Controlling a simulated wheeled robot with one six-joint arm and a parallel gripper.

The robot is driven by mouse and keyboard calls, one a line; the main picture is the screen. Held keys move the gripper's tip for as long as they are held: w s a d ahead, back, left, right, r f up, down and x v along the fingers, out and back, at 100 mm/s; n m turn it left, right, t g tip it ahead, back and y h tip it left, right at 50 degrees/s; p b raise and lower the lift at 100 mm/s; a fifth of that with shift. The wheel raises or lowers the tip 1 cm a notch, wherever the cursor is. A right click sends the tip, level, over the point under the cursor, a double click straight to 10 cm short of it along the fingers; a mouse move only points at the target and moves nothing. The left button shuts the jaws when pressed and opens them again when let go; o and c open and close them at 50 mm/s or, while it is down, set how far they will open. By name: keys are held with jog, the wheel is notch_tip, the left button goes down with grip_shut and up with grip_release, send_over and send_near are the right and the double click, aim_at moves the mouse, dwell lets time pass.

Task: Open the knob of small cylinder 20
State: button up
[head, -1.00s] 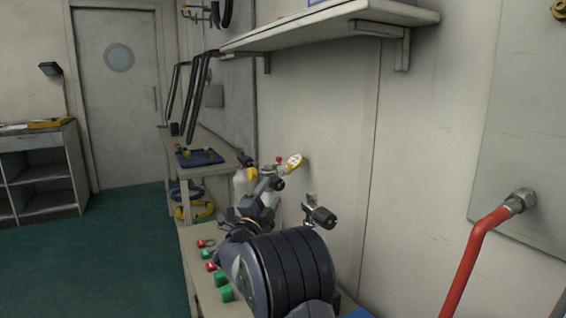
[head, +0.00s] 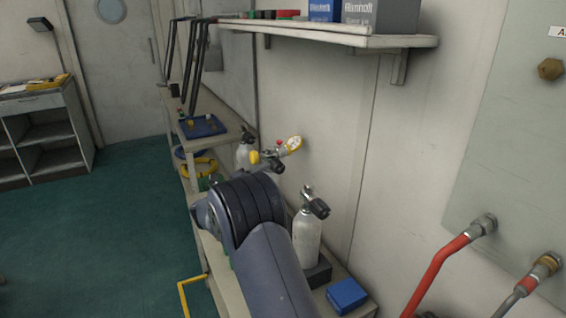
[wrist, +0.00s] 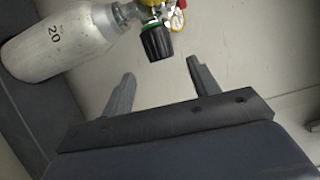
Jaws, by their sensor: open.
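Small cylinder 20 (wrist: 62,40) is at the upper left of the wrist view, white with a black "20" and appearing tilted in the picture. Its black knob with a green ring (wrist: 157,42) points down toward my gripper (wrist: 162,82). My gripper is open and empty. Its fingers are apart from the knob, which sits beyond and between the fingertips. My arm hides the gripper there.
Another white cylinder (head: 306,238) with a black knob (head: 316,207) stands on the bench right of my arm. A blue box (head: 347,295) lies in front of it. A shelf (head: 400,42) overhangs the bench. Red hose (head: 440,265) is at right.

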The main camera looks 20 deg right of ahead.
aim_at(283, 167)
jog(key=p+x, duration=0.1)
jog(key=x, duration=0.8)
jog(key=shift+d, duration=0.2)
jog(key=c, duration=1)
